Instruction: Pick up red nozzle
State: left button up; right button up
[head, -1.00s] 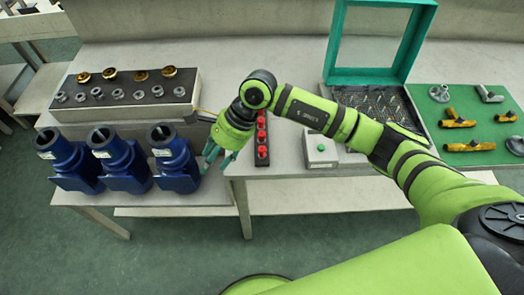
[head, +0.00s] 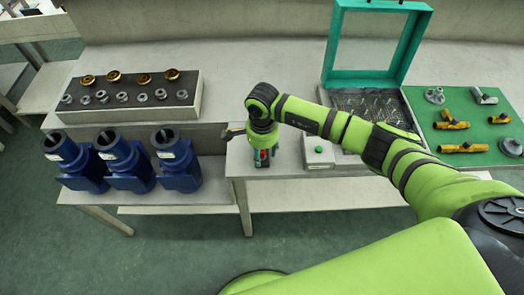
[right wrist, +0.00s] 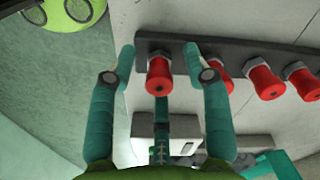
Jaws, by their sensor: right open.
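Several red nozzles stand in a row on a dark strip (right wrist: 245,55) in the right wrist view. The end red nozzle (right wrist: 159,76) has a grey collar and lies between the fingers of my right gripper (right wrist: 160,58). The fingers are spread on either side of it, with gaps showing. In the head view my right gripper (head: 263,156) hangs over the nozzle row and hides most of it; a bit of red (head: 264,158) shows between the fingers. My left gripper is not in view.
A white box with a green button (head: 319,152) stands just right of the gripper. Several blue pump housings (head: 122,162) stand to the left, before a block of brass and grey rings (head: 190,110). A teal-framed case (head: 330,70) and a green mat (head: 477,132) are to the right.

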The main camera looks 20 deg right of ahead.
grip_shut()
